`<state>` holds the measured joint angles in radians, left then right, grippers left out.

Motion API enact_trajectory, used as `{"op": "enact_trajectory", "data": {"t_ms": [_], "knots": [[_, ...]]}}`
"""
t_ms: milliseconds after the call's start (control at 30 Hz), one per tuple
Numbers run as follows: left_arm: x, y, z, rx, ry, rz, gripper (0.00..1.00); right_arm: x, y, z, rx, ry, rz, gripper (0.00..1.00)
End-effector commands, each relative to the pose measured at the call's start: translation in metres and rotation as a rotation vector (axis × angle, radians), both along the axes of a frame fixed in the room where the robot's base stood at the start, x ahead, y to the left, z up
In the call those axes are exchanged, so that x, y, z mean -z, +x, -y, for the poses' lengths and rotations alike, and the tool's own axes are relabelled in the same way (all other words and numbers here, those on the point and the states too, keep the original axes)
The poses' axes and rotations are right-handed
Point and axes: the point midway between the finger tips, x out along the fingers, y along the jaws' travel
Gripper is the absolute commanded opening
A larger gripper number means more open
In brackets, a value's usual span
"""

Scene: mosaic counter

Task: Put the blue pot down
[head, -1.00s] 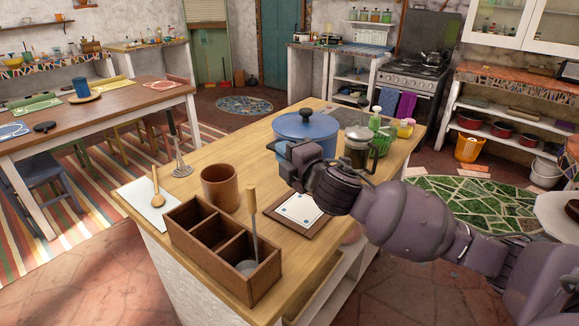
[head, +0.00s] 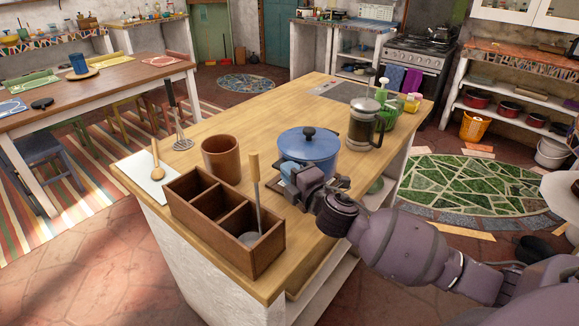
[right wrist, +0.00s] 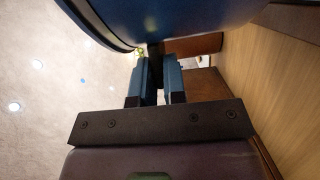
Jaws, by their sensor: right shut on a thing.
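The blue pot (head: 315,152), with a blue lid and dark knob, is upright over the near right part of the wooden counter (head: 235,128). My right gripper (head: 290,174) is at its near side. In the right wrist view the two fingers (right wrist: 155,84) are closed on a dark handle beneath the pot's blue wall (right wrist: 190,15). The white patterned board seen earlier on the counter is now hidden behind the pot and my gripper. I cannot tell whether the pot's base touches anything. My left gripper is not in view.
A French press (head: 362,125) stands close behind the pot on the right, with green items (head: 386,110) beyond. A wooden divided box (head: 205,212) and a brown cup (head: 221,158) stand to the left. The counter's middle is clear.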

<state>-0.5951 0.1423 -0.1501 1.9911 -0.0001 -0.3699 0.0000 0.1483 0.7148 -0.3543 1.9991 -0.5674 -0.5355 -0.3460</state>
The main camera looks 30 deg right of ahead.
Motion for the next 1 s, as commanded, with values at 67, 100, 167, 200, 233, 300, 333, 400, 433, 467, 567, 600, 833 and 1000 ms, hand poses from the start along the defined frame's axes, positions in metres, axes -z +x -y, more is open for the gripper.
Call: {"op": "enact_trajectory", "data": {"t_ms": [67,100,167,200,233,300,333,400,433,467,567,600,833,1000], "knots": [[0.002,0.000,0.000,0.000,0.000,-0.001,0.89,0.006,0.000,0.000,-0.001,-0.003,0.005,0.00],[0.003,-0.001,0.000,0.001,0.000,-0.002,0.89,0.011,0.000,0.000,-0.001,-0.003,0.003,0.00],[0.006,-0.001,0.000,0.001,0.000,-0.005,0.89,0.020,0.001,0.000,0.000,-0.004,0.003,0.00],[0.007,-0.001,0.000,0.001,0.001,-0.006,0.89,0.024,0.001,0.000,0.000,-0.004,0.003,0.00],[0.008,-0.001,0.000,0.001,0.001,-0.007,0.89,0.027,0.001,0.000,-0.001,-0.004,0.004,0.00],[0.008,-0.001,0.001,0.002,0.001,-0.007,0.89,0.033,0.001,-0.001,-0.001,-0.003,0.004,0.00],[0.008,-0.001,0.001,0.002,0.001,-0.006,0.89,0.035,0.001,0.000,-0.001,-0.003,0.005,0.00],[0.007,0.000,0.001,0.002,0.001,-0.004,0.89,0.037,0.001,0.000,-0.001,-0.005,0.006,0.00],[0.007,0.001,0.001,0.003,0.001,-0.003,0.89,0.037,0.001,0.000,-0.001,-0.006,0.006,0.00],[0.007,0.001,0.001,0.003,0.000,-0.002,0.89,0.037,0.001,0.000,-0.001,-0.006,0.006,0.00],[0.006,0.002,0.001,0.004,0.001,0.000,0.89,0.036,0.001,0.000,-0.001,-0.005,0.007,0.00],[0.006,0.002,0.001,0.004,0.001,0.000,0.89,0.036,0.001,0.000,-0.001,-0.005,0.007,0.00],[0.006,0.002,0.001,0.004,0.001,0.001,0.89,0.040,0.000,0.000,0.000,0.001,-0.002,0.33],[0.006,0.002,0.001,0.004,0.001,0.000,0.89,0.041,0.000,0.000,0.000,0.001,-0.002,0.37]]}}
